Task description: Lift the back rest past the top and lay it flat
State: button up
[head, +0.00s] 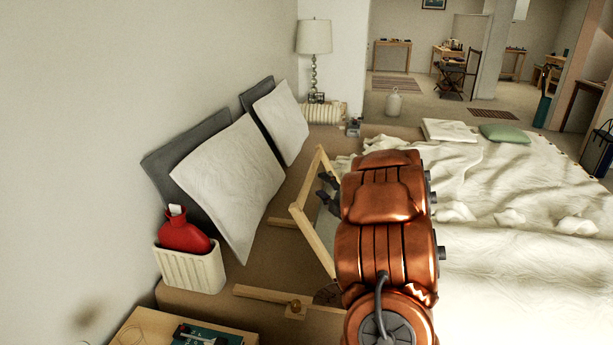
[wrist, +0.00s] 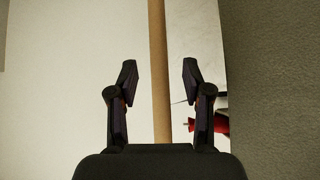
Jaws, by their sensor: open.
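The back rest is a pale wooden frame (head: 304,182) standing tilted on the brown bed base, its top bar raised towards the pillows and the wall. One side bar slopes down to the right and its lower end goes behind my arm. My gripper (head: 327,190) is open beside the top bar, on its right side. In the wrist view a wooden bar (wrist: 158,40) of the frame runs lengthwise between the two spread fingers of my gripper (wrist: 160,72), with gaps on both sides. I see no contact with it.
White pillows (head: 230,180) lean on grey ones at the wall. A red hot-water bottle (head: 183,235) sits in a white ribbed holder (head: 190,268) at the near corner. A wooden rail (head: 262,295) lies on the bed base. Crumpled white bedding (head: 500,200) covers the right.

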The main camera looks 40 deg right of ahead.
aim_at(311, 174)
jog(key=shift+w+t, duration=0.15)
jog(key=shift+t, duration=0.15)
jog(key=shift+p+x, duration=0.85)
jog(key=shift+x, duration=2.8)
jog(key=shift+d, duration=0.1)
jog(key=shift+c, duration=0.5)
grip_shut()
